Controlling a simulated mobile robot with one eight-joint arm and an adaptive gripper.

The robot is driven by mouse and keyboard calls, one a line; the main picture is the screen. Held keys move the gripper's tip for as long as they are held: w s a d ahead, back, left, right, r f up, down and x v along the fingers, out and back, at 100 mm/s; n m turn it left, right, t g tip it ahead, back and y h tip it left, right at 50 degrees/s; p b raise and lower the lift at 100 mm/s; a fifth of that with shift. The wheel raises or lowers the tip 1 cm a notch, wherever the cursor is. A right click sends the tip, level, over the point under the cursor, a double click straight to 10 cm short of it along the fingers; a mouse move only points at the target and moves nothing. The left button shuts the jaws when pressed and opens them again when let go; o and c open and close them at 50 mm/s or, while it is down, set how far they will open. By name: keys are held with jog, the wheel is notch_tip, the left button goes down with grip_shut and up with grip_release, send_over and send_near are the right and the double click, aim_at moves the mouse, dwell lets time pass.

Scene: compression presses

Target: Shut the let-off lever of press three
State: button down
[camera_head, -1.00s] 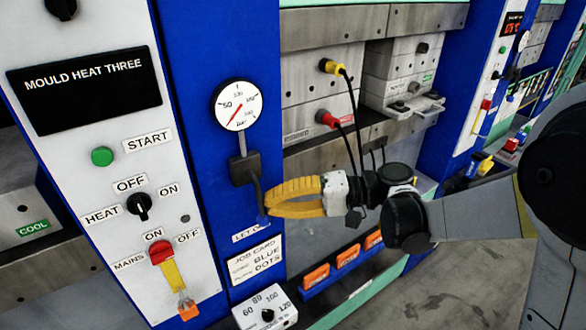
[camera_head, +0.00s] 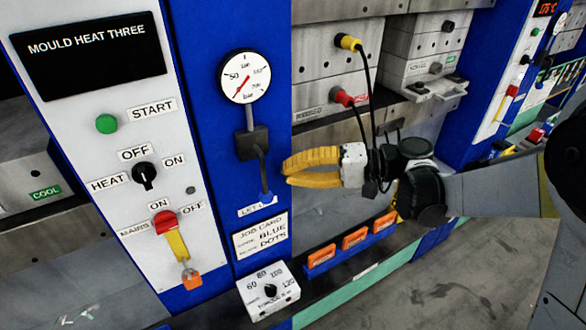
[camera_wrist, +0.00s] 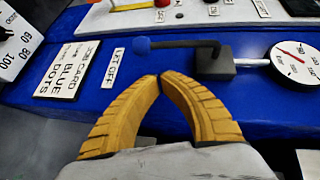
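The let-off lever (camera_head: 261,172) of press three hangs down from its dark valve block (camera_head: 252,143) on the blue column, tilted slightly to the right, with a blue knob (camera_head: 267,198) at its end. In the wrist view the lever (camera_wrist: 180,44) runs from the block (camera_wrist: 214,63) left to the blue knob (camera_wrist: 141,45), near the LET OFF label (camera_wrist: 114,67). My gripper (camera_head: 286,171), with yellow fingers, is just right of the lever and apart from it. In the wrist view its fingertips (camera_wrist: 159,77) meet or nearly meet, with nothing between them.
A round pressure gauge (camera_head: 244,77) is above the block. The white panel (camera_head: 122,220) with mould heat and mains switches is to the left. A job card (camera_head: 260,239) and a dial box (camera_head: 268,291) are below. Black cables (camera_head: 370,95) hang behind my gripper.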

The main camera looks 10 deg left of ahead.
jog(key=f+p+v, duration=0.1)
jog(key=v, duration=0.9)
jog(key=shift+f+p, duration=0.3)
jog(key=shift+w+d, duration=0.15)
jog(key=shift+d, duration=0.05)
